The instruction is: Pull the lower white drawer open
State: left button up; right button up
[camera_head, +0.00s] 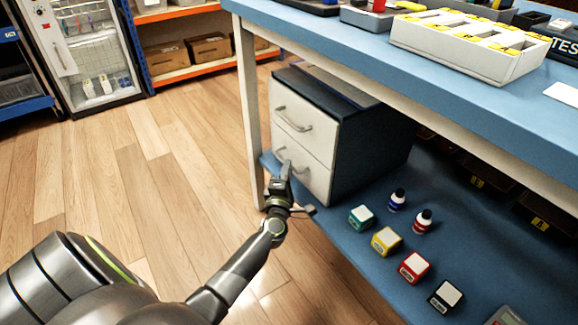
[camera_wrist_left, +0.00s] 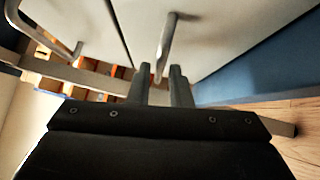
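The lower white drawer (camera_head: 315,180) is the bottom front of a dark cabinet (camera_head: 372,140) on the blue lower shelf. It looks closed, flush with the upper drawer (camera_head: 298,120). My left gripper (camera_head: 285,172) is in front of the lower drawer at its grey handle (camera_head: 281,155). In the left wrist view, the lower handle (camera_wrist_left: 167,45) reaches down to between the two fingertips of my left gripper (camera_wrist_left: 160,72). The fingers are apart, with a gap around the handle's near end. Whether they touch it I cannot tell. My right gripper is not in view.
The blue table (camera_head: 480,98) overhangs the shelf, and its white leg (camera_head: 247,110) stands left of the cabinet. Ink bottles (camera_head: 397,199) and several coloured boxes, including a teal one (camera_head: 360,217), stand on the shelf at right. The wooden floor (camera_head: 170,180) left is clear.

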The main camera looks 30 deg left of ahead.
pick_arm(q)
jog(key=shift+b+x, duration=0.3)
jog(key=shift+x, duration=1.2)
grip_shut()
